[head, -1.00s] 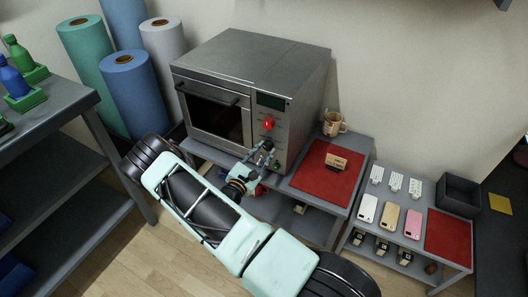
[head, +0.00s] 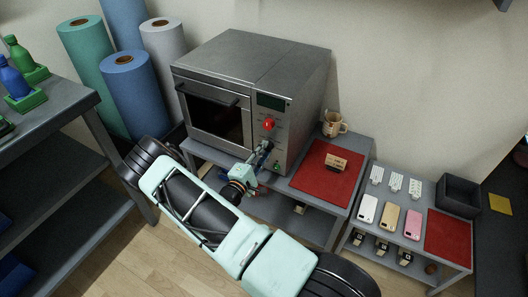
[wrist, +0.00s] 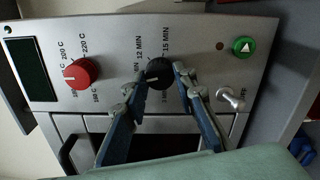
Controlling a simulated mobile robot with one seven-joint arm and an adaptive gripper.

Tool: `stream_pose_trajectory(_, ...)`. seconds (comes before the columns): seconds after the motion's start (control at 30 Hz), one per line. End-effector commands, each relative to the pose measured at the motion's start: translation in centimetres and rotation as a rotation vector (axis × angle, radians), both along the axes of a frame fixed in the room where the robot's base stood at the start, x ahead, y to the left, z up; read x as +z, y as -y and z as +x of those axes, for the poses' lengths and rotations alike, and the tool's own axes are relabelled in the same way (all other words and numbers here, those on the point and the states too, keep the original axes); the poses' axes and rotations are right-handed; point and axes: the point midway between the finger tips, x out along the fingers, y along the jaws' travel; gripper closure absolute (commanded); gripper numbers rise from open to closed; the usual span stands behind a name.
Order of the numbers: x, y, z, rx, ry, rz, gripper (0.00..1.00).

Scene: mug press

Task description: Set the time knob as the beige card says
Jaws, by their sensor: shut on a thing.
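The time knob (wrist: 158,72) is black and sits on the machine's front panel, with 12 MIN and 15 MIN printed beside it in the wrist view. My gripper (wrist: 159,75) has its two blue fingers on either side of this knob, shut on it. A small pale mark shows on the knob's face; I cannot read surely which label it points at. In the head view my gripper (head: 263,152) is at the panel and largely hides the knob. The beige card (head: 336,162) stands on a red mat (head: 318,188); its writing is too small to read.
The red temperature knob (wrist: 81,73) is beside the time knob. A green button (wrist: 243,45) and a pale lever (wrist: 230,99) are on the same panel. A mug (head: 333,124) stands behind the mat. A low table with phones (head: 391,219) is at right.

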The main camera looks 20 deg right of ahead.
Motion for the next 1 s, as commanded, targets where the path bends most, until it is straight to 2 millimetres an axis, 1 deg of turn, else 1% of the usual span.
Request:
stream_pose_trajectory(0.2,-0.03,-0.05,0.0,0.001,0.106,0.084,0.99)
stream_pose_trajectory(0.4,-0.03,-0.06,0.01,0.001,0.163,0.129,0.99)
stream_pose_trajectory(1.0,-0.03,-0.08,0.02,0.001,0.192,0.151,0.99)
